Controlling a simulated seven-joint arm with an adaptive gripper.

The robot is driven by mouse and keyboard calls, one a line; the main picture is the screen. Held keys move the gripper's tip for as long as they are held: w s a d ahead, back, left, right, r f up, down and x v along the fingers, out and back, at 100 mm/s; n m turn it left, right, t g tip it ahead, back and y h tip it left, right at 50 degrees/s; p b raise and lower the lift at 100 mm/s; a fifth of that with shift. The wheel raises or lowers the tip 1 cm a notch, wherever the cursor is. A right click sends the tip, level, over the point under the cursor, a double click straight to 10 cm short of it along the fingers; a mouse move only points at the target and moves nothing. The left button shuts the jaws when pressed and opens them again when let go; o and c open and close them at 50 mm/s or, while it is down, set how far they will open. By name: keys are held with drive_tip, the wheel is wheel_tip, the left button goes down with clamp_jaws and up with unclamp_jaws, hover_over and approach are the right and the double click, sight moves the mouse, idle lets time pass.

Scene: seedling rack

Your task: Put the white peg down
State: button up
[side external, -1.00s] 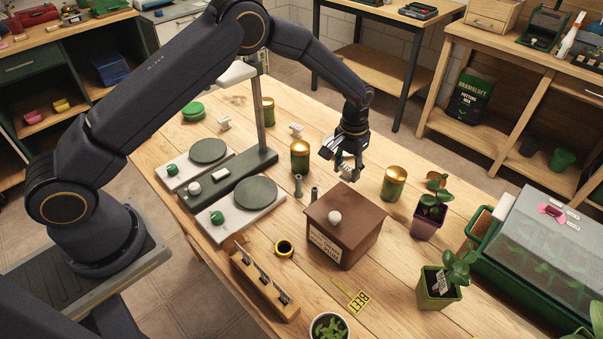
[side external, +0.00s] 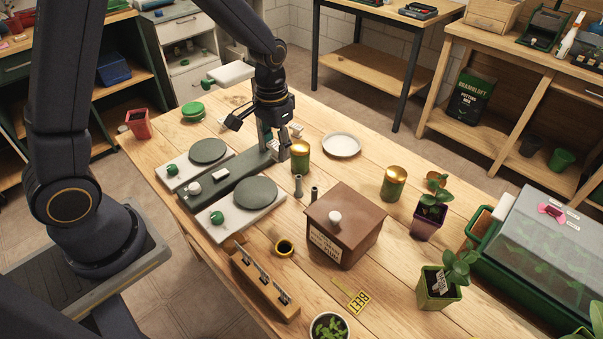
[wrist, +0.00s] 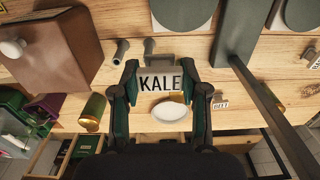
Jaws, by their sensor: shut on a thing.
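The white peg (wrist: 160,82) carries a label face reading KALE and sits between the two fingers of my gripper (wrist: 160,72) in the wrist view. My gripper is shut on it. In the side external view my gripper (side external: 262,134) hangs over the table beside the grey stand column, left of a green tin with a gold lid (side external: 300,156). The peg is mostly hidden there by the fingers. What lies directly under the peg cannot be told.
A white saucer (side external: 341,145) lies right of the gripper. Balance plates (side external: 243,193), two grey posts (side external: 298,186) and a brown box (side external: 345,225) stand in front. Open wood lies around the saucer.

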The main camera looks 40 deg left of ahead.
drive_tip(key=s+a+f, duration=0.2)
drive_tip(key=s+a, duration=0.1)
drive_tip(key=s, duration=0.7)
drive_tip(key=w+f, duration=0.1)
drive_tip(key=w, duration=0.1)
drive_tip(key=w+f, duration=0.1)
drive_tip(key=w, duration=0.2)
drive_tip(key=w+f, duration=0.1)
drive_tip(key=w, duration=0.2)
drive_tip(key=shift+a, duration=0.35)
hover_over(280, 184)
drive_tip(key=f, duration=0.5)
drive_tip(key=shift+s+f, duration=0.3)
drive_tip(key=shift+w+f, duration=0.15)
drive_tip(key=shift+f, duration=0.75)
drive_tip(key=shift+w+f, duration=0.1)
drive_tip(key=shift+f, duration=0.75)
drive_tip(key=shift+f, duration=0.15)
drive_tip(key=o, duration=1.1)
